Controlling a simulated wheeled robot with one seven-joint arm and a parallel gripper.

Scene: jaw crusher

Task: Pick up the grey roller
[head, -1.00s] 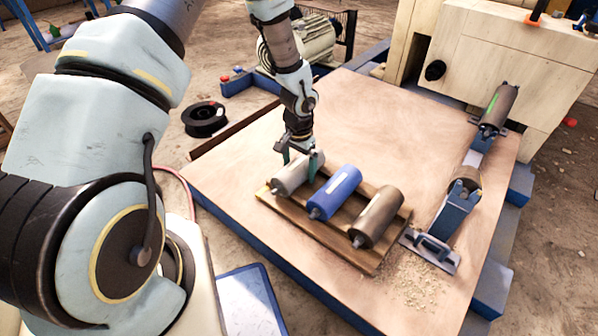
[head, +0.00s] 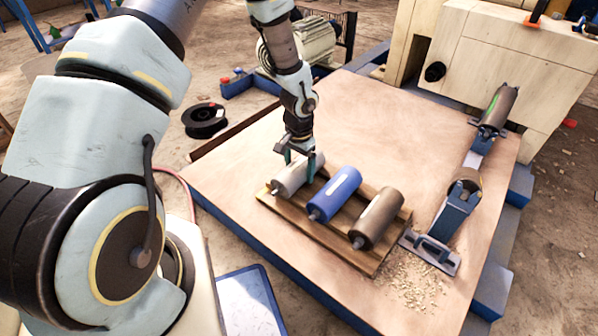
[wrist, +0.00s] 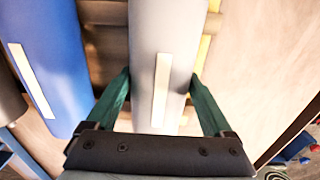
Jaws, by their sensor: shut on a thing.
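The grey roller (head: 291,180) lies at the left end of a wooden rack (head: 325,236) on the large wooden board. My gripper (head: 300,164) is above it with its fingers reaching down around it. In the wrist view the grey roller (wrist: 165,60), with a pale strip along it, sits between the two green fingers of my gripper (wrist: 160,92). The gripper is shut on the grey roller, one finger on each side. The roller's far end is cut off in the wrist view. I cannot tell any gap between roller and rack.
A blue roller (head: 334,193) lies close beside the grey one, and a brown roller (head: 377,217) is further right on the rack. A bracket stand (head: 455,207) with wood chips near it is on the right. The board behind the rack is clear.

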